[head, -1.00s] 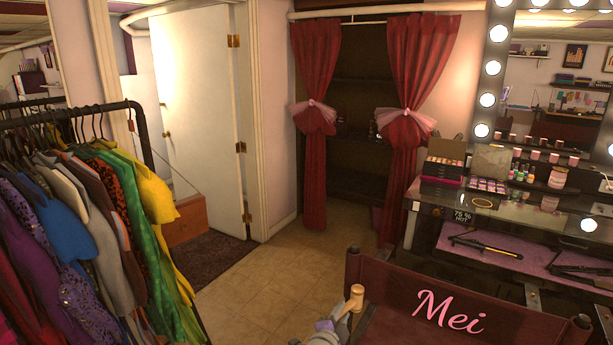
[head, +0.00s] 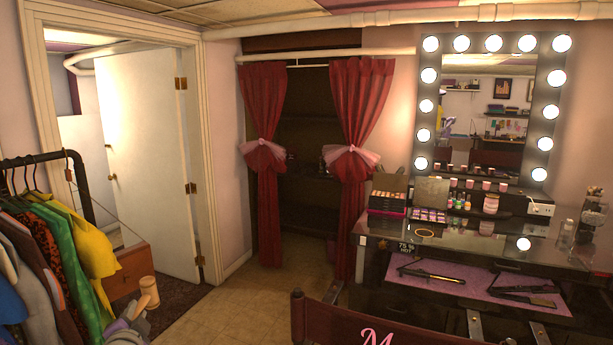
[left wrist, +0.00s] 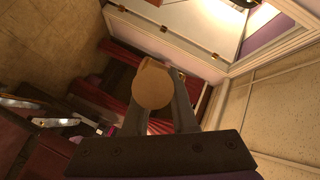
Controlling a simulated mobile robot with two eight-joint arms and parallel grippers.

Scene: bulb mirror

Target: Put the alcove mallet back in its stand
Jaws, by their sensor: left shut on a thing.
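A light wooden mallet (head: 149,289) with a barrel-shaped head shows at the lower left of the head view. The dark alcove (head: 304,150) with shelves stands behind red curtains, beyond my gripper. I cannot make out the stand in these frames. My right gripper is not in view.
A clothes rack (head: 45,158) stands close at the left. A maroon chair back (head: 340,330) and a glass-topped vanity (head: 470,248) are at the right. A white door (head: 150,170) stands open. Tiled floor (head: 240,300) is clear before the alcove.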

